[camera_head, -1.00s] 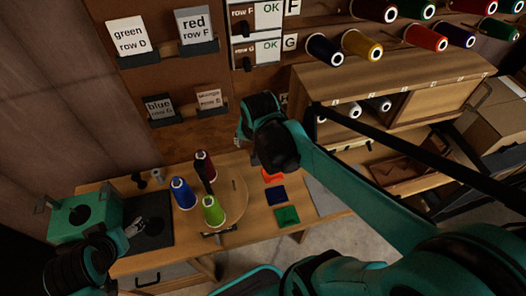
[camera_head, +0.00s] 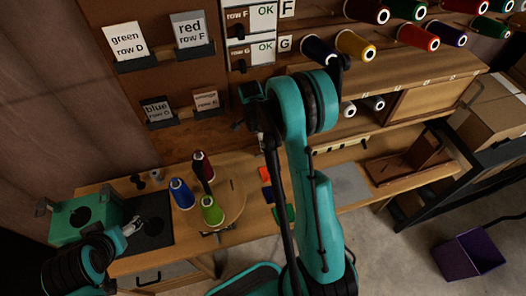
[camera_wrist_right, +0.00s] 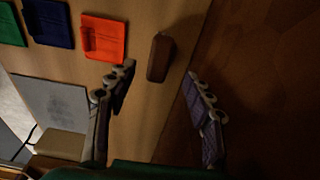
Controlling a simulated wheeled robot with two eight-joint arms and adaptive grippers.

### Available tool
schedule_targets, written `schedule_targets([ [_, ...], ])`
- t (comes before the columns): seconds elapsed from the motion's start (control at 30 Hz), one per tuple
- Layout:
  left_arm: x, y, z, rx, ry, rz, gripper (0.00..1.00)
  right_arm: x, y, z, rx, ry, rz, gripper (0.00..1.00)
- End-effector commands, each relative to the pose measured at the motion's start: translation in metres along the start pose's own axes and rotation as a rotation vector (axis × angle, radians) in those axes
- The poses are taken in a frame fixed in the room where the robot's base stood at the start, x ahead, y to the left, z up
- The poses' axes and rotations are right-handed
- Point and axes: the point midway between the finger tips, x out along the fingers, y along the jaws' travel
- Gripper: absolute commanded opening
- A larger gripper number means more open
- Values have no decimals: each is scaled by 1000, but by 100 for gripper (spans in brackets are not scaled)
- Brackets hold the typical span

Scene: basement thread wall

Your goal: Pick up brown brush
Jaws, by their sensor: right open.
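A small brown block-like object (camera_wrist_right: 159,57), which looks like the brown brush, lies on the wooden bench top in the right wrist view, near the bench edge. My right gripper (camera_wrist_right: 160,84) is open, with one finger to each side of that object's near end in the picture; nothing is held. In the head view my right arm covers this spot, and I cannot make out the brush there. My left gripper (camera_head: 134,226) hangs over the dark mat at the bench's left; its jaw gap is too small to judge.
Orange (camera_wrist_right: 102,36), blue (camera_wrist_right: 48,22) and green squares lie beside the brush. Blue (camera_head: 181,194), dark red (camera_head: 203,167) and green (camera_head: 212,211) spools stand on a round wooden board. A teal box (camera_head: 86,216) stands left. A purple bin (camera_head: 468,254) is on the floor.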

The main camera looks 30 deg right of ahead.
Motion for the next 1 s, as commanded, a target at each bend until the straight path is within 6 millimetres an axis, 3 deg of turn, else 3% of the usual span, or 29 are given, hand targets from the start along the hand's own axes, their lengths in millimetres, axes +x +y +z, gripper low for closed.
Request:
schedule_targets([
  [0.5, 20, 0, 14, 0, 0, 0, 70, 66, 1, -1, -3, -1, -2, 52],
  [0.73, 19, 0, 14, 0, 0, 0, 70, 68, 1, -2, -3, -1, -2, 52],
  [0.77, 19, 0, 13, 0, 0, 0, 70, 68, 1, -2, -3, -1, -2, 49],
  [0.93, 19, 0, 13, 0, 0, 0, 70, 67, 1, -2, -3, -1, -2, 4],
  [1.0, 19, 0, 13, 0, 0, 0, 70, 67, 1, -2, -3, -1, -2, 0],
])
